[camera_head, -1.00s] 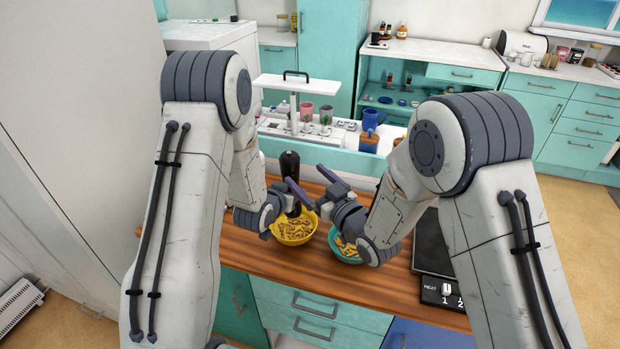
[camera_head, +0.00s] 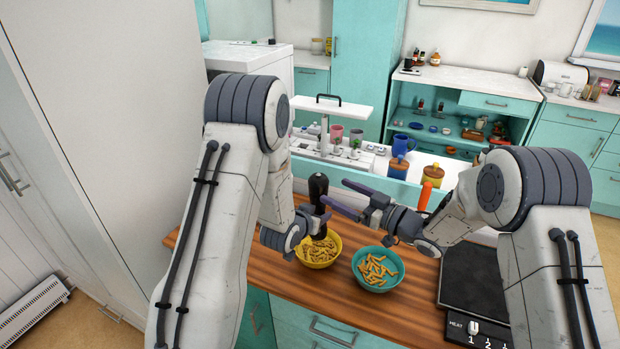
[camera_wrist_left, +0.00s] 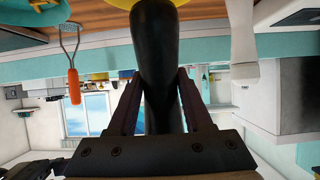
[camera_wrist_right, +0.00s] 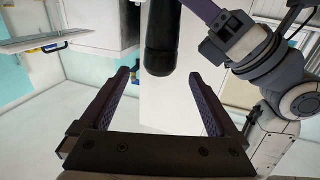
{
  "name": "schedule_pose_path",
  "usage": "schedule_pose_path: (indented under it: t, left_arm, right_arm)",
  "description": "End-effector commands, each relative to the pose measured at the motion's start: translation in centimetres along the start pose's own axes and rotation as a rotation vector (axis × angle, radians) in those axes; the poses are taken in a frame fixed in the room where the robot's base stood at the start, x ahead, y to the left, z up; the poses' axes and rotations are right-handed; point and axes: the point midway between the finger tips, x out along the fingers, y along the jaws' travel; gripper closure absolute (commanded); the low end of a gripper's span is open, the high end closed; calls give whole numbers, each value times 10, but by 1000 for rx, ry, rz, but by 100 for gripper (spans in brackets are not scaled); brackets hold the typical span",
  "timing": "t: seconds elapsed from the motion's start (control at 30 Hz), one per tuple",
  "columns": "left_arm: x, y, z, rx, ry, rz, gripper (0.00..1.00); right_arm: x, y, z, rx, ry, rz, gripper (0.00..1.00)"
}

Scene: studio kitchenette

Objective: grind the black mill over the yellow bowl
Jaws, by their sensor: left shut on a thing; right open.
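My left gripper (camera_head: 312,218) is shut on the black mill (camera_head: 318,188). The mill stands roughly upright at the rear edge of the yellow bowl (camera_head: 320,262), which holds pasta pieces; I cannot tell whether its lower end is over the bowl. The mill (camera_wrist_left: 158,60) fills the space between the fingers in the left wrist view. My right gripper (camera_head: 342,198) is open and empty, right of the mill, its fingers pointing at the upper part. In the right wrist view the mill's rounded end (camera_wrist_right: 160,58) shows ahead, between the open fingers but not touched.
A teal bowl (camera_head: 378,285) with pasta stands right of the yellow bowl on the wooden counter (camera_head: 420,310). A black scale (camera_head: 474,280) lies farther right. An orange-handled utensil (camera_head: 425,197) stands behind my right gripper. Jars and a blue jug (camera_head: 401,145) stand behind the counter.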

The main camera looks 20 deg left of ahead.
Motion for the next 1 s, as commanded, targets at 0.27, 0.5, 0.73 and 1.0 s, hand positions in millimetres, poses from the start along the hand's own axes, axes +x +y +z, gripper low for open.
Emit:
schedule_pose_path:
  t: [0.27, 0.5, 0.73, 1.0]
  left_arm:
    - [0, 0, -1, 0, 2, 0, 100]
    - [0, 0, -1, 0, 2, 0, 100]
    - [0, 0, -1, 0, 2, 0, 100]
    - [0, 0, -1, 0, 2, 0, 100]
  right_arm:
    - [57, -1, 0, -2, 2, -1, 4]
    - [93, -1, 0, -1, 2, 1, 4]
    - [103, 0, -1, 0, 1, 3, 4]
    - [103, 0, -1, 0, 1, 3, 27]
